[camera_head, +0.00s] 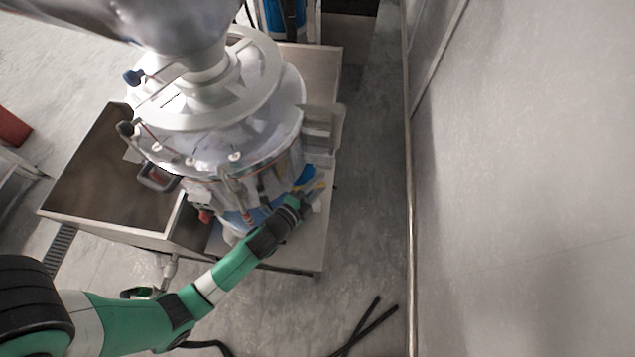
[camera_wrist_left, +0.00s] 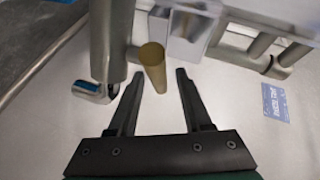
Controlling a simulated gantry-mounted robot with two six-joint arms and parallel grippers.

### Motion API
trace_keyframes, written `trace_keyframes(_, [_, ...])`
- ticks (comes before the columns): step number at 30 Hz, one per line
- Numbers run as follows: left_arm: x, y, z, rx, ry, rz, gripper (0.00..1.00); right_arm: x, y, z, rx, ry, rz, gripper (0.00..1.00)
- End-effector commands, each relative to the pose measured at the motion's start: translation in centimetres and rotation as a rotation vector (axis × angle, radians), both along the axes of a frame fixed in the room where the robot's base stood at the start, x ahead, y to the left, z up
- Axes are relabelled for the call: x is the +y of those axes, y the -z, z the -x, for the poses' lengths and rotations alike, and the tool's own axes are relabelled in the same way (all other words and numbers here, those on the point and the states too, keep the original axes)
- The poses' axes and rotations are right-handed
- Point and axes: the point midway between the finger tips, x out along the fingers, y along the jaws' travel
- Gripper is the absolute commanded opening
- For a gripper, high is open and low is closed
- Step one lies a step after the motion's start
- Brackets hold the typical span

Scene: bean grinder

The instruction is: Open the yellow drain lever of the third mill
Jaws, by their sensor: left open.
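The mill (camera_head: 235,165) is a large pale metal drum with a funnel above it, on a metal stand. The yellow drain lever (camera_head: 319,186) shows small at its lower right side. In the left wrist view the lever is a dull yellow rod (camera_wrist_left: 152,66), tilted, its end between the fingertips. My left gripper (camera_wrist_left: 160,76) is open, with one finger on each side of the lever. A gap shows between the lever and each finger. In the head view my left gripper (camera_head: 311,193) is small, beside the lever low on the mill. My right gripper is out of view.
A metal basin (camera_head: 110,180) adjoins the mill's left side. Floor (camera_head: 365,200) lies clear between stand and right wall.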

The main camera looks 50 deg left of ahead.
Motion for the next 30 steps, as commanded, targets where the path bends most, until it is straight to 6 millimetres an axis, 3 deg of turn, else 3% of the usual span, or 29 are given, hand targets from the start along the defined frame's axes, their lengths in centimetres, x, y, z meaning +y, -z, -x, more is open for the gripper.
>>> trace_keyframes(4, [0.0, -1.1, 0.0, -0.001, -0.001, 0.001, 0.5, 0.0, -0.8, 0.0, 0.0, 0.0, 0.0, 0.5])
trace_keyframes(8, [0.0, -3.8, 0.0, -0.003, 0.0, 0.0, 0.5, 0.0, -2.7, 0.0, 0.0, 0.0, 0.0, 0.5])
trace_keyframes(11, [-1.0, -5.3, 1.2, -0.008, 0.005, -0.002, 0.5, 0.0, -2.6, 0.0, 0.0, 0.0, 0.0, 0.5])
trace_keyframes(12, [-1.4, -6.2, 1.8, -0.01, 0.006, -0.002, 0.55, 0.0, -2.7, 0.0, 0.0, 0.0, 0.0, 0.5])
trace_keyframes(13, [-1.7, -6.9, 2.3, -0.01, 0.006, -0.003, 0.5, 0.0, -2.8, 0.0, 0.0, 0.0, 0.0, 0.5])
trace_keyframes(17, [-3.0, -9.6, 4.3, -0.007, 0.005, -0.001, 0.5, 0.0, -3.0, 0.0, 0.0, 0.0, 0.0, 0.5])
trace_keyframes(24, [-6.5, -11.4, 9.3, 0.0, 0.011, -0.002, 0.5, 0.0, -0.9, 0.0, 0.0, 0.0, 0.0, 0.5])
trace_keyframes(30, [-7.6, -12.7, 11.2, 0.0, 0.005, -0.001, 0.5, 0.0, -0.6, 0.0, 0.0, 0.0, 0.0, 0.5])
